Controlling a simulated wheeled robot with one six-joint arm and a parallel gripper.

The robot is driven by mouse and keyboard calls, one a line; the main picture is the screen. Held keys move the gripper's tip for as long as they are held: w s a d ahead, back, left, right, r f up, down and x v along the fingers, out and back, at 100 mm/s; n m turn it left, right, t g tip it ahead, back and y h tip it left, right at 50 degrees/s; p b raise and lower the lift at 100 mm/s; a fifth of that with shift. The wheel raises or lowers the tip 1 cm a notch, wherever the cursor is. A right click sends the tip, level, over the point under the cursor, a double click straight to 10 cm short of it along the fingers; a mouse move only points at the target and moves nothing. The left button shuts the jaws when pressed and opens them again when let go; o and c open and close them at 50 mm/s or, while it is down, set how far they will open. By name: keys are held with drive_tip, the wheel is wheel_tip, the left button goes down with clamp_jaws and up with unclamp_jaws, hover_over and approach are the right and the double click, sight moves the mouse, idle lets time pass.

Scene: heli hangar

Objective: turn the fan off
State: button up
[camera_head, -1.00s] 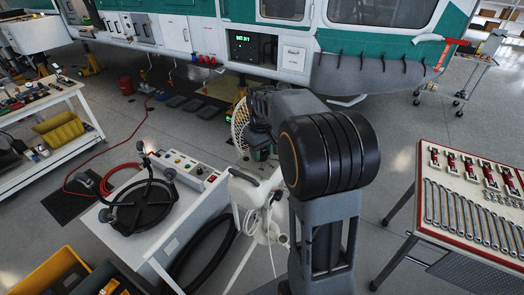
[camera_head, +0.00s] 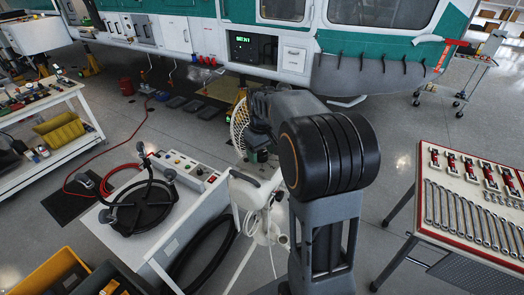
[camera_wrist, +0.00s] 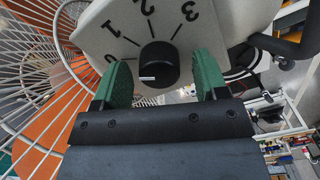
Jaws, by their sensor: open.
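The fan (camera_head: 240,125) stands beyond my arm in the head view, with a wire guard and a white body. In the wrist view its guard (camera_wrist: 40,75) fills the left side, with orange behind the wires. The pale control panel (camera_wrist: 95,30) carries the marks 0, 1, 2 and 3 around a black knob (camera_wrist: 160,64). A short white mark shows on the knob's lower left face; which number it indicates is hard to tell. My gripper (camera_wrist: 163,66) is open, its green pads on either side of the knob, with gaps visible. In the head view my arm hides the knob.
A white cart (camera_head: 150,250) with a control box and black round device stands left of the fan. A tool table (camera_head: 470,205) with wrenches is at right. A green and white helicopter (camera_head: 290,50) spans the back. A red cable lies on the left floor.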

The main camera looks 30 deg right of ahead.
sight(262, 152)
wheel_tip(262, 152, up, 14)
idle(0.6)
drive_tip(key=shift+f, duration=0.1)
drive_tip(key=s+a+f+m+t, duration=0.1)
drive_tip(key=s+a+f, duration=0.3)
drive_tip(key=s, duration=0.4)
drive_tip(key=s+a+f+m+t, duration=0.1)
drive_tip(key=s+a+f+t, duration=0.2)
drive_tip(key=s+a+f, duration=0.2)
drive_tip(key=s+f, duration=0.2)
drive_tip(key=s, duration=0.2)
drive_tip(key=shift+a+f+t, duration=0.2)
drive_tip(key=shift+f+t, duration=0.1)
idle(0.7)
